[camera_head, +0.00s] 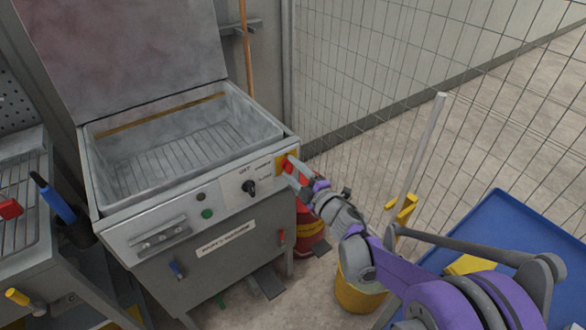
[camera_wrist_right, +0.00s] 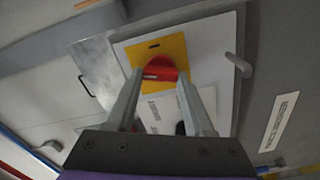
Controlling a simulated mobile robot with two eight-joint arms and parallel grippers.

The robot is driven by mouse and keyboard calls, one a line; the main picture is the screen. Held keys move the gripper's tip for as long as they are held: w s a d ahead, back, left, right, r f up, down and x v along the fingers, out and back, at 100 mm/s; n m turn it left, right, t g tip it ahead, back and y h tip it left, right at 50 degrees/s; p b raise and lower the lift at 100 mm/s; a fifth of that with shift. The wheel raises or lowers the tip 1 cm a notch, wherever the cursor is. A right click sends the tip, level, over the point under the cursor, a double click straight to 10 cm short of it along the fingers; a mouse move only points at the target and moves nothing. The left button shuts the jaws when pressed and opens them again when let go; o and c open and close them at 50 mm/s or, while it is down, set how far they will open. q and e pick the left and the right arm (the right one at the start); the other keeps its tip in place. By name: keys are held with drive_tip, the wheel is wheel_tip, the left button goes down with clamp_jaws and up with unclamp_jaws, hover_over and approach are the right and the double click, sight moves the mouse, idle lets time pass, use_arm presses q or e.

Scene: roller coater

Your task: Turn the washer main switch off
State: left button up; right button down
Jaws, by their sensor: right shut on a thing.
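The washer (camera_head: 200,230) is a grey cabinet with an open lid and a basin. Its main switch, a red knob on a yellow plate (camera_head: 281,158), is at the right end of the front panel. In the right wrist view the red knob (camera_wrist_right: 160,70) sits on the yellow plate (camera_wrist_right: 174,46), between my fingers. My right gripper (camera_head: 291,172) reaches the switch from the right and is shut on the knob, hiding part of it in the head view. The knob's exact angle is hard to tell. My left gripper is not in view.
A black dial (camera_head: 249,187) and a green button (camera_head: 207,213) are left of the switch. A red container (camera_head: 312,232) stands beside the washer, with a yellow bucket (camera_head: 358,292) and a blue surface (camera_head: 510,225) to the right. A wire fence (camera_head: 390,70) runs behind.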

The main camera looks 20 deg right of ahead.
drive_tip(key=shift+f+n+p, duration=0.1)
drive_tip(key=shift+n+p, duration=0.2)
drive_tip(key=shift+n, duration=1.6)
drive_tip(key=shift+c, duration=1.4)
unclamp_jaws()
drive_tip(key=shift+s+d, duration=0.1)
drive_tip(key=p+v, duration=0.1)
drive_tip(key=v, duration=0.9)
drive_tip(key=shift+s, duration=0.25)
drive_tip(key=shift+d, duration=0.1)
